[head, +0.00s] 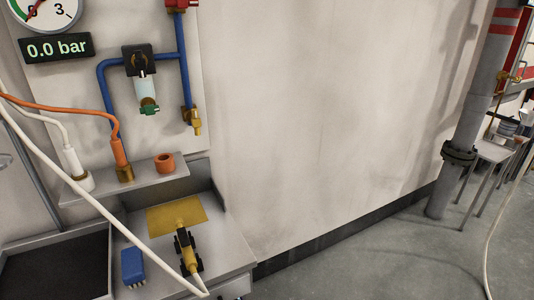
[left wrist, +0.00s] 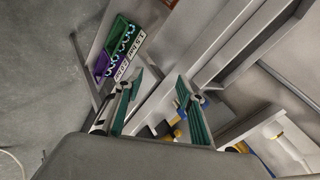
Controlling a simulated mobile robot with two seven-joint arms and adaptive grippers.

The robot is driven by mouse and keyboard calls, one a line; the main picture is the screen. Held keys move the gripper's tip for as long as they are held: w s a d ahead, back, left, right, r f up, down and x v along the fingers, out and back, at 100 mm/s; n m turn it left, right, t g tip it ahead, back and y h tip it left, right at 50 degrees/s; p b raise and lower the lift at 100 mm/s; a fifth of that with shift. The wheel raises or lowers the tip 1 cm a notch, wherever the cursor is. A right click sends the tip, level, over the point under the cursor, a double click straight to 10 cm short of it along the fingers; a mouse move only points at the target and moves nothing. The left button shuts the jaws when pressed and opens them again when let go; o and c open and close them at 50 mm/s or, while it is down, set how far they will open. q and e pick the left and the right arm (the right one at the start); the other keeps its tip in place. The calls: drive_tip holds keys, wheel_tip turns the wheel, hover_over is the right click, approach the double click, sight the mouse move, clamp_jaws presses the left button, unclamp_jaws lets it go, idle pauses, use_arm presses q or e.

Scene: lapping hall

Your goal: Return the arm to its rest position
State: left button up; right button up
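My left gripper (left wrist: 160,92) shows in the left wrist view. Its two green-padded fingers are spread apart with nothing between them. The grey gripper body fills the bottom of that view. Neither of my arms shows in the head view. My right gripper is in neither view.
In the head view a bench carries a yellow plate (head: 160,219), a black-and-yellow fitting (head: 184,249) on a white hose, a blue block (head: 132,267) and a dark tray (head: 106,261). An orange ring (head: 164,163) sits on the shelf above.

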use_arm(q)
drive_tip(key=d+f+n+t+h+b, duration=0.2)
drive_tip(key=d+f+h, duration=0.4)
drive_tip(key=d+f, duration=0.9)
wheel_tip(320, 180, down, 4)
drive_tip(key=shift+s+f+n+t+h+b, duration=0.1)
drive_tip(key=shift+s+n+t+h+b, duration=0.25)
drive_tip(key=shift+b, duration=0.7)
drive_tip(key=shift+w+d, duration=0.1)
drive_tip(key=shift+w, duration=0.05)
